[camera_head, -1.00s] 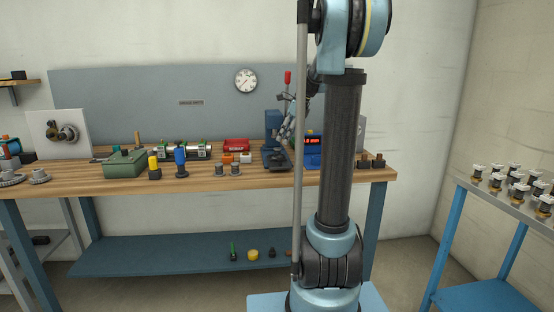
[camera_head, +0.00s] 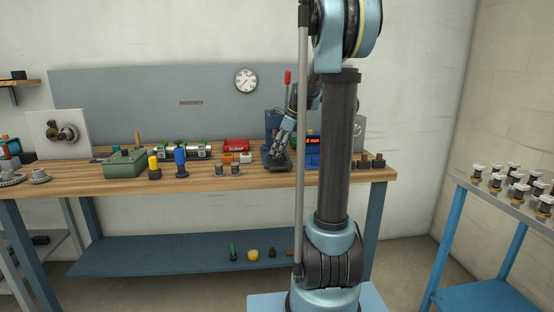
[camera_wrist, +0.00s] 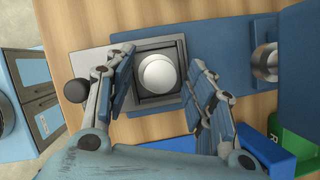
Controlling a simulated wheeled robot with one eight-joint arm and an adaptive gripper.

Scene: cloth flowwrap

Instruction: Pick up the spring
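In the wrist view, a pale, smooth-looking round piece (camera_wrist: 158,72) sits in a dark square recess on a grey plate (camera_wrist: 144,108). No coils show on it, so I cannot tell whether it is the spring. My gripper (camera_wrist: 160,58) is open, with one finger on each side of the recess and visible gaps to the round piece. In the head view my gripper (camera_head: 281,145) is low over the base of a blue bench device (camera_head: 272,122). The round piece cannot be made out there.
A blue upright with a metal cylinder (camera_wrist: 264,61) stands right of the fingers. A black ball knob (camera_wrist: 76,92) is at their left. A green part (camera_wrist: 293,130) lies lower right. The red scrap bin (camera_head: 236,145) and several small parts stand on the wooden bench (camera_head: 220,184).

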